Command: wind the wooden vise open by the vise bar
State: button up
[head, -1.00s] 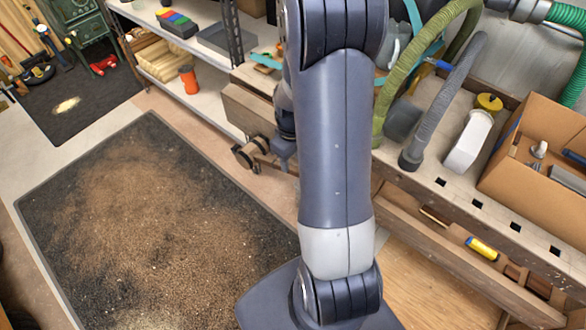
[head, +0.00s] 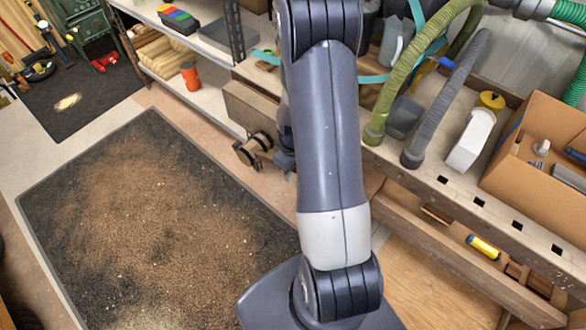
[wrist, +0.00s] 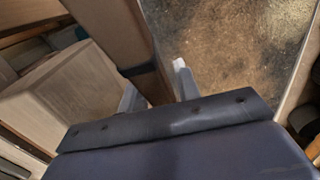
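My gripper is mostly hidden behind my arm there, close to that part. In the wrist view my gripper's (wrist: 157,90) two pale fingers stand apart, with a brown wooden piece (wrist: 125,40) running between them in the picture. I cannot tell whether that is the bar or the jaw, or whether the fingers touch it.
A dark gritty mat (head: 150,220) covers the floor left of the bench. A shelf (head: 205,85) with an orange cup (head: 190,75) stands behind. Hoses (head: 450,100) and a cardboard box (head: 535,150) crowd the bench top at right.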

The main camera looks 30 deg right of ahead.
grip_shut()
jog(key=shift+r, duration=0.1)
